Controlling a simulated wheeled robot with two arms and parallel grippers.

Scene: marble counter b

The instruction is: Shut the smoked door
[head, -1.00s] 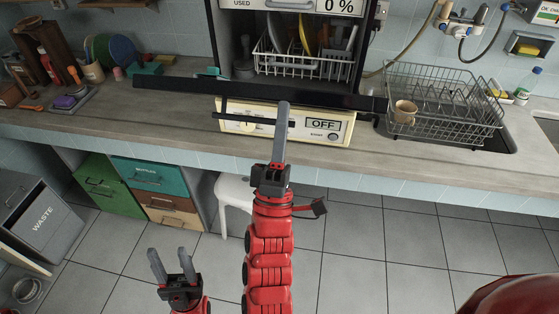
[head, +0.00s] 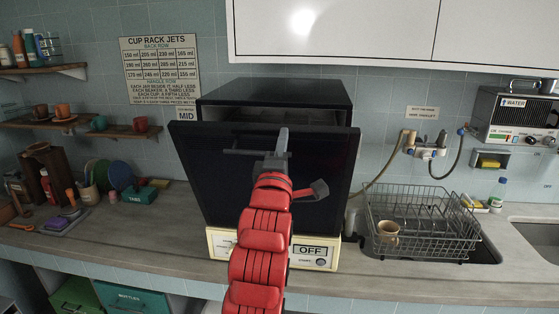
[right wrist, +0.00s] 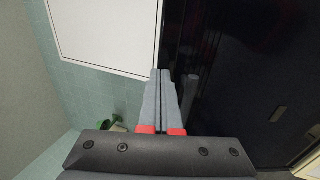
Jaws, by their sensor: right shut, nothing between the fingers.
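The smoked door (head: 210,185) is a dark, glossy panel on the front of a black dishwasher (head: 275,93). It is swung up to a steep tilt, and its top edge stands apart from the cabinet, with a dark gap above it. A handle bar (head: 240,151) crosses its upper part. My right gripper (head: 283,135) is shut and empty, in front of the door's upper middle by the handle. Whether it touches the door is unclear. In the right wrist view the closed fingers (right wrist: 163,85) point up beside the dark door (right wrist: 240,70). My left gripper is out of view.
A cream control base (head: 310,253) reading OFF sits below the door. A wire dish rack (head: 425,225) with a cup stands to the right. Plates and a teal box (head: 140,195) stand to the left. White cupboards (head: 340,30) hang above.

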